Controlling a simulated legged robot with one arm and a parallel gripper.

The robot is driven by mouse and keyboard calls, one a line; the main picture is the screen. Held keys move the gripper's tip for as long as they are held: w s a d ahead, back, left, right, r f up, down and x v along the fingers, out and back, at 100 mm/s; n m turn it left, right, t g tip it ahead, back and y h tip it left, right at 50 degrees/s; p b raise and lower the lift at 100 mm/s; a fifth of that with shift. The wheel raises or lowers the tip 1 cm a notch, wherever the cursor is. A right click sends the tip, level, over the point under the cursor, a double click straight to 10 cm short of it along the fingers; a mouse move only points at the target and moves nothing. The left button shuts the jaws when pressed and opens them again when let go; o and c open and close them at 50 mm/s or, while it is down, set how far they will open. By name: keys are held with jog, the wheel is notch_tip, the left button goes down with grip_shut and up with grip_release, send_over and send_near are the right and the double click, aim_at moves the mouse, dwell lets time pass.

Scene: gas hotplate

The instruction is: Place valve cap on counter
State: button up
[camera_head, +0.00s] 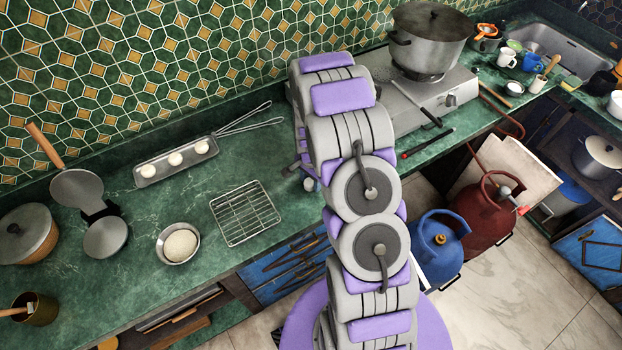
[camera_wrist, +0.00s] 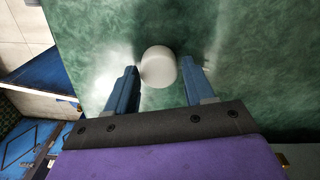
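The valve cap appears as a small, round, whitish piece (camera_wrist: 158,66) in the wrist view, between the two blue fingertips of my gripper (camera_wrist: 159,64). It nearly fills the gap between them. I cannot tell whether both fingers press on it or leave a sliver of room. The green counter (camera_wrist: 255,50) lies just behind it; whether the cap touches the counter is unclear. In the head view my arm hides most of the gripper, and a small pale round piece (camera_head: 308,184) shows low beside the arm, over the counter (camera_head: 120,277).
A wire rack (camera_head: 245,212) and a small bowl of white contents (camera_head: 180,244) are to the left. The hotplate (camera_head: 440,92) with a big pot (camera_head: 430,38) is to the right. A blue gas cylinder (camera_head: 438,246) and a red one (camera_head: 488,212) stand on the floor.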

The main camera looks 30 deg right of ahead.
aim_at(311, 181)
jog(key=shift+o, duration=0.9)
notch_tip(311, 181, up, 12)
jog(key=p, duration=0.1)
jog(key=s+a+r+n, duration=0.4)
jog(key=s+a+r, duration=0.25)
jog(key=r, duration=0.45)
jog(key=s+a+r+n, duration=0.2)
jog(key=s+r+n, duration=0.1)
jog(key=s, duration=0.5)
jog(key=s+a+r+n+g, duration=0.1)
jog(key=s+a+r+n, duration=0.2)
jog(key=s, duration=0.6)
jog(key=s+a+r+n, duration=0.3)
jog(key=s+r+n, duration=0.1)
jog(key=s, duration=0.5)
jog(key=shift+a+r+g, duration=0.2)
jog(key=shift+r+g, duration=0.2)
jog(key=shift+r, duration=0.15)
